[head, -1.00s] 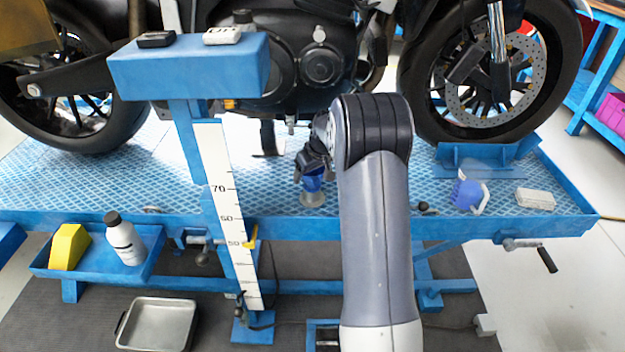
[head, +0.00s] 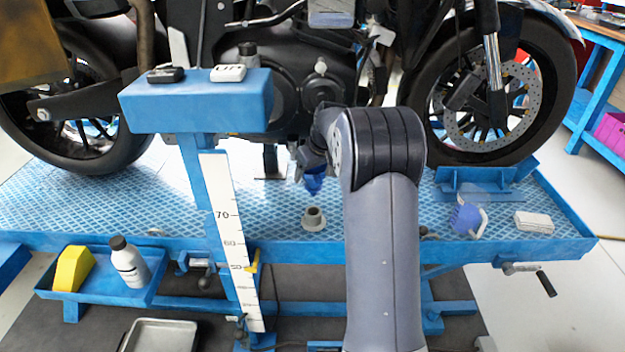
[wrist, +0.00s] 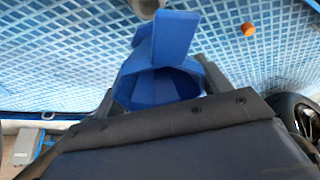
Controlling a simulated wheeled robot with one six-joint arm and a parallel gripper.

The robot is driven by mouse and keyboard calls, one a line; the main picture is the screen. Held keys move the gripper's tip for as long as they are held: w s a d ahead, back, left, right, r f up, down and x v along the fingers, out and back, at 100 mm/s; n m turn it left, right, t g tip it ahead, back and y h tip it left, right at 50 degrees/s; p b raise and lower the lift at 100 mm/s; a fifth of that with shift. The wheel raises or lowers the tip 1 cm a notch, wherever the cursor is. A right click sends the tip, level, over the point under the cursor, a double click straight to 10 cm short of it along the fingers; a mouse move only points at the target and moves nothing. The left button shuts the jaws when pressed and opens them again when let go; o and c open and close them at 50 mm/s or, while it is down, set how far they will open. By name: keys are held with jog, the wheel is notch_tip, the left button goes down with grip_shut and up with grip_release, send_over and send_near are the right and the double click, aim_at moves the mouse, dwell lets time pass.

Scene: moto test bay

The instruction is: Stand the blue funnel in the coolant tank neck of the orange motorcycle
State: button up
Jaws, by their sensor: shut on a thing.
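My gripper (head: 312,168) is shut on the blue funnel (head: 313,182) and holds it in the air above the lift deck. The funnel fills the middle of the wrist view (wrist: 165,60), where its wide mouth and a flat tab show. A small grey holder (head: 313,219) stands empty on the deck below the funnel, apart from it. The motorcycle (head: 300,100) stands behind; its visible parts are mostly black. A grey capped fitting (head: 321,66) and a dark-topped neck (head: 247,52) show on it. I cannot tell which, if either, is the coolant tank neck.
A blue post with a shelf (head: 200,108) stands left of my arm. A blue jug (head: 466,218) and white block (head: 534,222) lie on the deck at right. A side tray (head: 100,290) holds a bottle (head: 128,262) and yellow block (head: 73,269). A small orange piece (wrist: 248,29) lies on the deck.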

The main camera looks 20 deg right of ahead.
notch_tip(320, 180, up, 6)
jog(key=p, duration=0.4)
jog(key=shift+f, duration=0.25)
